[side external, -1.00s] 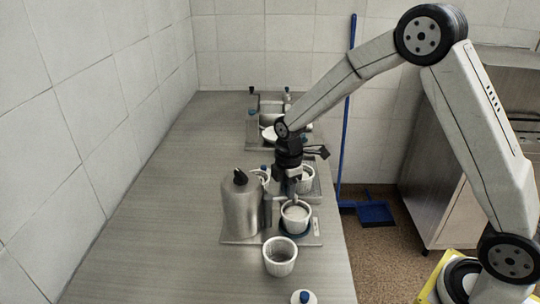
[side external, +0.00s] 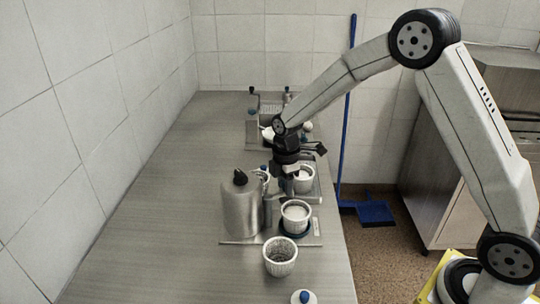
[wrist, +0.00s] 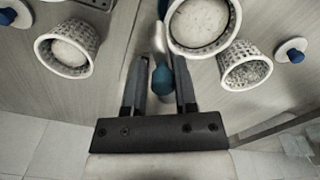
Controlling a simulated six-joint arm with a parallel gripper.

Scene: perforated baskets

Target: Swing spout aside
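The spout (wrist: 159,42) is a slim grey metal piece with a rounded teal tip (wrist: 162,79) in the wrist view. My gripper (wrist: 160,62) has its two dark fingers either side of the teal tip, with narrow gaps showing, so it looks open around it. In the side external view my gripper (side external: 284,186) hangs beside the metal dispenser (side external: 241,210) with a black knob, and it partly hides the spout. A white perforated basket (side external: 295,227) with pale contents stands right of the dispenser; in the wrist view a round basket rim (wrist: 172,38) lies close beside the spout.
Another perforated basket (side external: 281,266) stands in front, with a blue-knobbed white lid (side external: 303,298) near it. More baskets (side external: 304,190) and fittings stand behind my gripper. The counter's left side (side external: 150,210) is clear.

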